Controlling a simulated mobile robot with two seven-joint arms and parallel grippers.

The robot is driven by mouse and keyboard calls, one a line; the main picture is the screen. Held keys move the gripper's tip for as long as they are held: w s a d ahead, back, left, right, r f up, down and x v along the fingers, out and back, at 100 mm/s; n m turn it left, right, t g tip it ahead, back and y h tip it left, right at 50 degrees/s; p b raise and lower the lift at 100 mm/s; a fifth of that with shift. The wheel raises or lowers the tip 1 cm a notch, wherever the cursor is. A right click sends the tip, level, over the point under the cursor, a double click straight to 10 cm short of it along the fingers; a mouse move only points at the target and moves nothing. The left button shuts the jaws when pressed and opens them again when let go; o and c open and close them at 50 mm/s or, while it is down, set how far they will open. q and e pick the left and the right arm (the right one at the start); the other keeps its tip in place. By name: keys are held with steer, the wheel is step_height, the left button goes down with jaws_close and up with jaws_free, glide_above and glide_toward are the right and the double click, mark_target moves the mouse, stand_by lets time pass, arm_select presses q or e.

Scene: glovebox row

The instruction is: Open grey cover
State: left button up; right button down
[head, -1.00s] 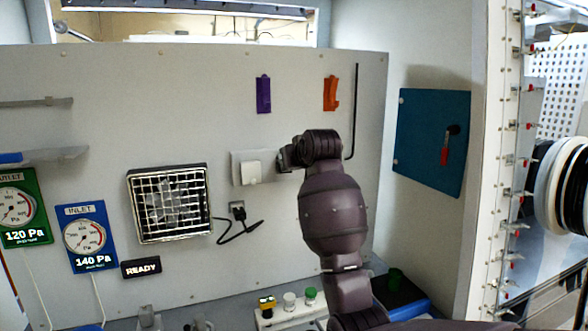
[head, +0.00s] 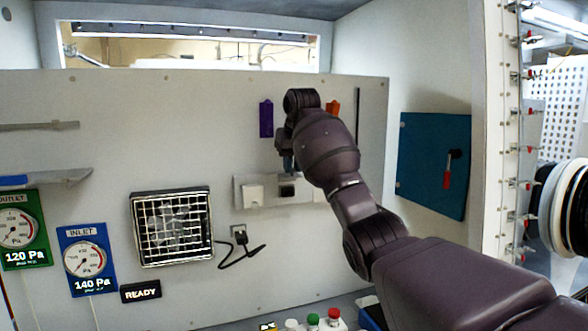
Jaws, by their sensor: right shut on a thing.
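A pale plate (head: 310,192) on the back wall carries two outlets. The left one has a closed white cover (head: 252,192). To its right a dark socket face (head: 287,189) shows uncovered. My right gripper (head: 288,167) is just above this socket, pointing down, and is shut on the grey cover. The cover seems swung up, but it is mostly hidden by the fingers and wrist. My right arm covers part of the plate's right side. My left gripper is not in view.
A fan grille (head: 172,228) and a plugged-in black cable (head: 240,238) are below left. A purple holder (head: 266,119) and an orange holder (head: 333,107) hang above, close to my wrist. A teal panel (head: 431,160) is on the right wall.

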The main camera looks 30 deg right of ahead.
steer(key=shift+w+d+r+g, duration=0.1)
steer(key=shift+w+r+g, duration=0.25)
steer(key=shift+g, duration=0.35)
steer(key=shift+w, duration=0.15)
steer(key=c, duration=1.1)
jaws_free()
steer(key=v, duration=1)
steer(key=shift+d+r+b, duration=0.2)
steer(key=shift+r+b, duration=0.2)
